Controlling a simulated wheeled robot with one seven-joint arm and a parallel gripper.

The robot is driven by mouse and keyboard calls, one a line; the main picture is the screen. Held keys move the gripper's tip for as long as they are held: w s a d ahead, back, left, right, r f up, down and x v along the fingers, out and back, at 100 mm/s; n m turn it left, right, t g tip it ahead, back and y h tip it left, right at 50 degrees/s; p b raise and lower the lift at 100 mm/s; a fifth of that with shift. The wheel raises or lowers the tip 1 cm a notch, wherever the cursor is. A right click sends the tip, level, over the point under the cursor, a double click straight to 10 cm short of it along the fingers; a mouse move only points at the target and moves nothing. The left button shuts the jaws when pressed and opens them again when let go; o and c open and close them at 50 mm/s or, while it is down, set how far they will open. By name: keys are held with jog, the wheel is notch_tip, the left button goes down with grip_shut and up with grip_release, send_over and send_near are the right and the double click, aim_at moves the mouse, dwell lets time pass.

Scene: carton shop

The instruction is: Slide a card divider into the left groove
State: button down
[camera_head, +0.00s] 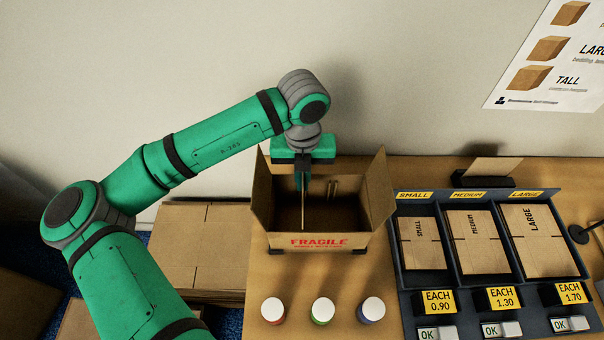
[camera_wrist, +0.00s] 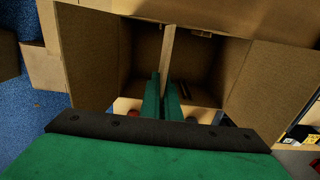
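An open carton (camera_head: 320,241) marked FRAGILE stands on the bench with its side flaps spread. My gripper (camera_head: 303,186) points down into its mouth, shut on a thin card divider (camera_head: 304,210) seen nearly edge-on. In the wrist view the divider (camera_wrist: 167,52) stands upright between the two green fingers (camera_wrist: 163,90), running across the carton's opening. A pair of groove strips (camera_head: 333,187) shows on the back wall, right of the divider. The left groove is hidden behind the divider and gripper. I cannot tell whether the divider's lower edge touches the floor.
A dark holder (camera_head: 483,182) with an upright card (camera_head: 496,165) stands at the back right. A tray (camera_head: 396,262) of flat cartons fills the right. Three white-topped jars (camera_head: 322,311) stand in front of the carton. Flat cardboard (camera_head: 190,269) is stacked at left.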

notch_tip(320, 180, down, 14)
dwell(1.6)
jog(key=c, duration=1.9)
grip_release()
jog(key=shift+c, duration=0.2)
notch_tip(320, 180, up, 11)
jog(key=shift+f, duration=0.1)
